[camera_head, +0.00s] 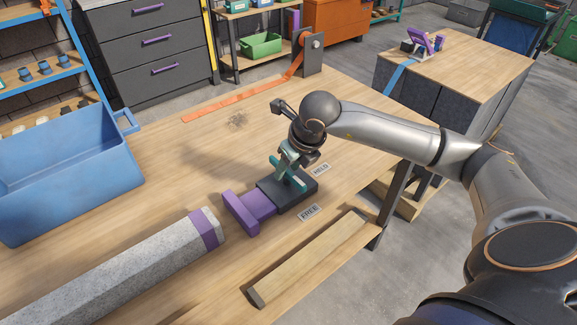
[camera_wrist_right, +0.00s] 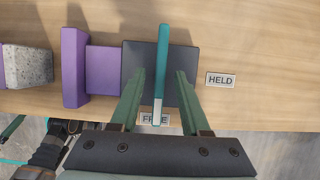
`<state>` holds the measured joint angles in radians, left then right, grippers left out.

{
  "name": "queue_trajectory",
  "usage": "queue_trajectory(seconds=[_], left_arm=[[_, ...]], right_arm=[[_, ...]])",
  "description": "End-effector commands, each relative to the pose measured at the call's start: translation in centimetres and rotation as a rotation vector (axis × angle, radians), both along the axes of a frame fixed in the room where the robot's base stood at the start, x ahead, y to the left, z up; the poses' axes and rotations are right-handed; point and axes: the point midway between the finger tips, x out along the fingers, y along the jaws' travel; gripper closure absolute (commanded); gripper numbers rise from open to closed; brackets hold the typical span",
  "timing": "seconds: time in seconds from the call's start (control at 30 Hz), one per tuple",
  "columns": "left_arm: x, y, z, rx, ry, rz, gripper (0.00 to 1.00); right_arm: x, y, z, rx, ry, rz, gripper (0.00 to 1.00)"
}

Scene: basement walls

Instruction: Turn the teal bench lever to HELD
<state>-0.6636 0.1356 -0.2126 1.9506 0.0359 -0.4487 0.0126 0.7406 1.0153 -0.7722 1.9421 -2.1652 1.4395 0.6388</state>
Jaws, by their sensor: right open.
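The teal lever (camera_wrist_right: 163,62) is a narrow bar over the dark block (camera_wrist_right: 133,62) of a bench clamp. In the right wrist view its pale end overlaps the FREE label (camera_wrist_right: 147,119). The HELD label (camera_wrist_right: 221,80) lies to the right of the block. My right gripper (camera_wrist_right: 158,80) is open, with one green finger on each side of the lever and a visible gap to both. In the head view the gripper (camera_head: 291,157) is over the lever (camera_head: 298,181) and partly hides it.
The clamp's purple jaw (camera_head: 240,212) faces a grey stone bar (camera_head: 130,268) with a purple band, a small gap between. A blue bin (camera_head: 70,178) stands at the left of the bench (camera_head: 190,150). An orange strap (camera_head: 245,95) lies at the back. A wooden strip (camera_head: 310,258) lies in front.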

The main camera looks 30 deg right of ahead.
Motion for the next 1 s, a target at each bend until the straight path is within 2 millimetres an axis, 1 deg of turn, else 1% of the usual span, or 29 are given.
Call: queue_trajectory(seconds=[0.1, 0.5, 1.0], left_arm=[[0.16, 0.0, 0.09, 0.0, -0.003, 0.0, 0.0], [0.63, 0.01, 0.35, 0.0, -0.013, 0.0, 0.0], [0.27, 0.01, 0.08, 0.001, -0.006, 0.0, 0.0]], right_arm=[[-0.01, 0.01, 0.01, 0.0, 0.0, 0.0, 0.55], [-0.02, 0.0, 0.05, 0.0, 0.0, 0.0, 1.0], [-0.01, 0.0, 0.05, 0.001, 0.0, 0.005, 1.0]])
